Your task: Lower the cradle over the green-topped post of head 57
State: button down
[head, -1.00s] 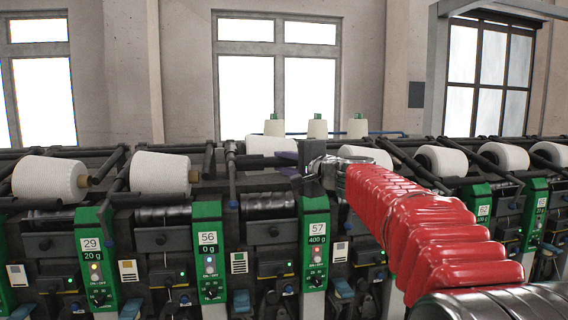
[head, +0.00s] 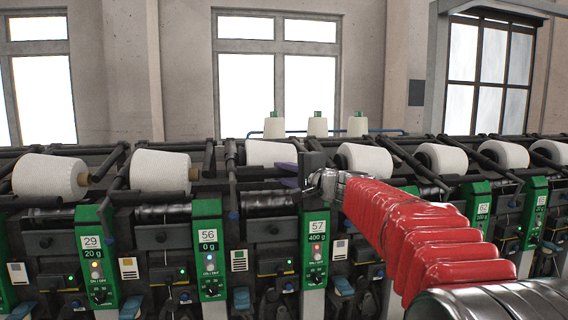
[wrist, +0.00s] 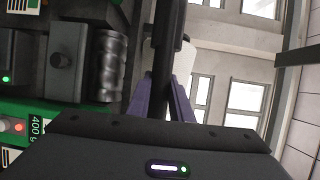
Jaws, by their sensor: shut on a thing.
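The green-topped post of head 57 (head: 317,226) stands near the middle of the head view, marked 57 and 400 g. Part of its green face and the 400 g label (wrist: 36,128) show at the left of the wrist view. My gripper (head: 286,174) is above and a little left of the post top. Its purple fingers (wrist: 162,84) are shut on the black bar of the cradle (wrist: 163,50). A white cone (head: 271,153) sits behind the fingers in the head view. The cradle's far end is hard to make out against dark machine parts.
Head 56 (head: 209,250) and head 29 (head: 92,255) stand to the left, with white cones above. More cones (head: 365,159) and heads run to the right. Three upright cones (head: 317,127) stand behind the machine. Open air lies above the row.

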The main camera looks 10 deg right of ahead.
jog(key=f, duration=0.4)
jog(key=shift+w+f, duration=0.4)
jog(key=c, duration=1.6)
grip_release()
jog(key=shift+r, duration=0.1)
jog(key=shift+s, duration=0.1)
jog(key=v, duration=1.3)
jog(key=shift+s+d, duration=0.1)
jog(key=shift+s, duration=0.2)
